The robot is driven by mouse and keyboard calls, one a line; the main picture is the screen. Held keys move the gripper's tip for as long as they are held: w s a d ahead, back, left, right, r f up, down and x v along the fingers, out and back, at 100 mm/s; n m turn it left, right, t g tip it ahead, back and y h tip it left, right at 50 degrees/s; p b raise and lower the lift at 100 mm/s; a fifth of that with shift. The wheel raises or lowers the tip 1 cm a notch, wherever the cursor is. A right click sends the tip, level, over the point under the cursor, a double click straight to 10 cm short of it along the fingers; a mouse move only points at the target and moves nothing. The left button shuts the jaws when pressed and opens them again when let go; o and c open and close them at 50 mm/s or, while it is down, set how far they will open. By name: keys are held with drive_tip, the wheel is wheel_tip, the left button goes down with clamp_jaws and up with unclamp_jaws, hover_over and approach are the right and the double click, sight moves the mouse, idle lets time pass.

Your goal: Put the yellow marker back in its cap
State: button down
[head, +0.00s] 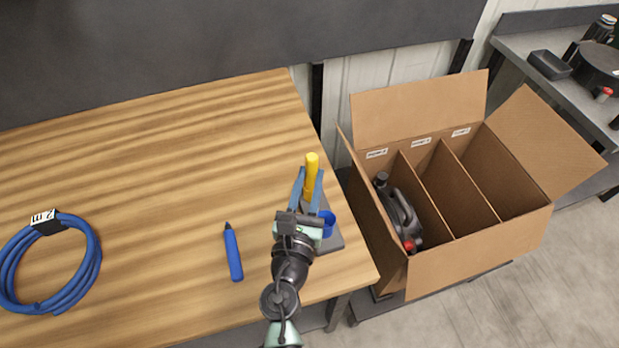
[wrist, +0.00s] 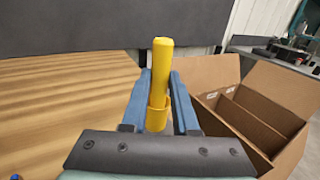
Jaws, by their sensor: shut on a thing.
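The yellow marker (head: 312,165) stands nearly upright between the blue fingers of my gripper (head: 310,178), near the table's right edge. My gripper is shut on it. In the wrist view the yellow marker (wrist: 161,62) rises above the fingertips. A wider yellow cap (wrist: 156,118) shows below it, and the marker's lower end goes down behind the cap's rim. It looks inserted, but I cannot tell how deep. The grey cap stand (head: 333,241) is partly hidden under my gripper in the head view.
A blue cap (head: 328,222) is on the stand, right of my gripper. A blue marker (head: 233,252) with a bare dark tip lies left of my arm. A coiled blue cable (head: 92,262) lies at far left. An open cardboard box (head: 480,246) with dividers stands right of the table (head: 150,180).

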drive_tip(key=shift+f, duration=0.1)
drive_tip(key=c, duration=0.6)
unclamp_jaws()
drive_tip(key=shift+s, duration=0.1)
drive_tip(key=s+a+b, duration=0.2)
drive_tip(key=s, duration=1)
drive_tip(key=shift+s+a, duration=0.15)
drive_tip(key=shift+s, duration=0.15)
